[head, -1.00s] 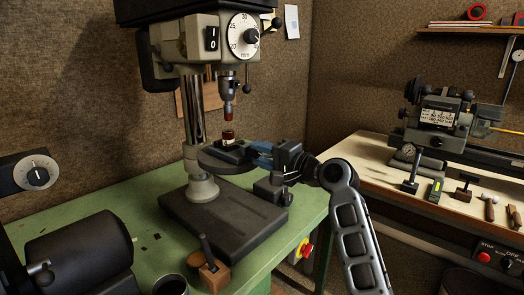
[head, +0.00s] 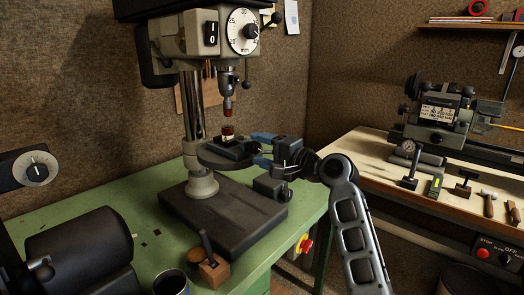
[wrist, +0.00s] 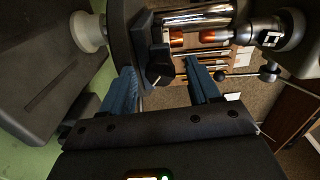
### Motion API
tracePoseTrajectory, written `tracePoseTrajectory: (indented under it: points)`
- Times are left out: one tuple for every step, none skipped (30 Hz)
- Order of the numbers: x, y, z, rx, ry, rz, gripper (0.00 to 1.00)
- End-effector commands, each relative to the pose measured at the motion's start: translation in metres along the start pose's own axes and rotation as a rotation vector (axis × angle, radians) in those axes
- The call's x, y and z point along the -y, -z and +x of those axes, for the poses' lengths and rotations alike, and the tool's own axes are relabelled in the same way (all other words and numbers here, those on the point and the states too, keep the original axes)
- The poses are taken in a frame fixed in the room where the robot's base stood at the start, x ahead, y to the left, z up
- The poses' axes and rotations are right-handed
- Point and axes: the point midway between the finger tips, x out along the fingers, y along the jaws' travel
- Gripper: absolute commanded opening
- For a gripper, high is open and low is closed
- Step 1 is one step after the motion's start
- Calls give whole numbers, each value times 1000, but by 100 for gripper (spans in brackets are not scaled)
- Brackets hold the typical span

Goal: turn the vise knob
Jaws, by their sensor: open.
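The small dark vise (head: 232,148) sits on the round drill press table in the head view. Its black knob (wrist: 160,68) shows in the wrist view, on the side facing my gripper. My gripper (head: 257,149) is open beside the vise, its two blue fingers pointing at it. In the wrist view, my gripper (wrist: 160,78) has one finger on each side of the knob, with a gap visible on both sides. A copper-coloured piece (head: 228,131) stands at the vise, below the drill chuck.
The drill chuck (head: 228,92) hangs above the vise, and the steel column (head: 193,105) stands behind it to the left. The round table edge (head: 218,161) is close to my fingers. A wooden bench (head: 385,152) with tools is on the right.

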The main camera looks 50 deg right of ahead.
Motion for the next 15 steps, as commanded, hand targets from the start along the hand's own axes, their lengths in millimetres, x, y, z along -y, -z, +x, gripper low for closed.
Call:
tracePoseTrajectory:
  points:
    - [0, 0, 0, 1, 0, 0, 61]
    - [0, 0, 0, 1, 0, 0, 61]
    - [0, 0, 0, 1, 0, 0, 61]
    - [0, 0, 0, 1, 0, 0, 61]
    - [0, 0, 0, 1, 0, 0, 61]
    - [0, 0, -1, 1, 0, 0, 61]
    - [-1, 0, -3, 1, 0, 0, 61]
    - [-1, 0, -5, 0, 1, 0, 61]
    - [-1, 0, -9, -1, 1, -1, 61]
    - [-1, 0, -13, -1, 1, -1, 61]
    - [-2, 0, -18, -1, 1, -1, 61]
    - [-2, 0, -24, -2, 0, -2, 61]
    - [-3, 0, -29, -2, 0, -2, 61]
    - [-2, 0, -35, -3, 1, -2, 61]
    - [-2, 0, -41, -2, 0, -1, 61]
